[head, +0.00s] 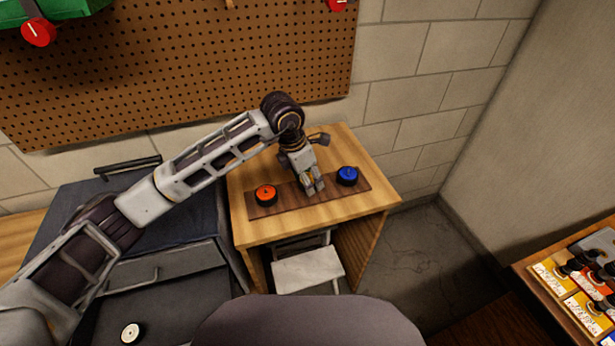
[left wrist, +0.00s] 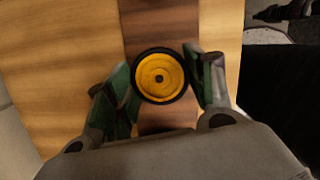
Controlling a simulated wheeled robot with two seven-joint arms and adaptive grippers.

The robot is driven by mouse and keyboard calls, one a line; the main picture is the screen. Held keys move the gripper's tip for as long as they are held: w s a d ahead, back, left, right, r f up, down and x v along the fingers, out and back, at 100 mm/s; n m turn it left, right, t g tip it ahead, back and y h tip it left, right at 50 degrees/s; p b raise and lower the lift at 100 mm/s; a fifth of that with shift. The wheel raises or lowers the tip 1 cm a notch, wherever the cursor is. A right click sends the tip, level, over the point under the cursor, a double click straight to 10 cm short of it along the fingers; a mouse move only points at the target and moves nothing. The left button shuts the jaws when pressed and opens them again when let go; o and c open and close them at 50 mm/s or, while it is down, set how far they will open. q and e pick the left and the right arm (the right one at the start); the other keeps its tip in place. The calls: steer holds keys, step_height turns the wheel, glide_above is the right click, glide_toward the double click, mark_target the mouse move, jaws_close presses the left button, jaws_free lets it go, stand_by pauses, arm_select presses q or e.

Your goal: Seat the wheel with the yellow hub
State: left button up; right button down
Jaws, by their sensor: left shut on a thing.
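The wheel with the yellow hub (left wrist: 160,77) has a black tyre and sits between the two fingers of my left gripper (left wrist: 163,85) in the left wrist view, hub facing the camera. In the head view my left gripper (head: 315,188) points down at the dark wooden strip (head: 284,204), between the orange-hub wheel (head: 266,195) and the blue-hub wheel (head: 347,176). The gripper is shut on the yellow-hub wheel, which it mostly hides in the head view. I cannot tell whether the wheel touches the strip. My right gripper is not in view.
The strip lies on a light wooden bench (head: 355,143) beside a brick wall. A dark drawer cabinet (head: 185,258) stands at the left, with a white-hubbed wheel (head: 132,332) low down. A stool (head: 307,268) is under the bench. A table (head: 560,295) with coloured cards stands right.

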arm_select(q)
steer(key=shift+f+b, duration=0.5)
steer(key=shift+f, duration=0.2)
steer(key=o, duration=1)
steer(key=shift+c, duration=0.2)
steer(key=shift+r, duration=0.15)
steer(key=v, duration=1.1)
steer(key=shift+a+r, duration=0.15)
steer(key=shift+r, duration=0.15)
steer(key=shift+r, duration=0.1)
step_height(320, 180, up, 9)
steer(key=p, duration=0.9)
steer(key=shift+r+p, duration=0.4)
steer(key=shift+p, duration=0.1)
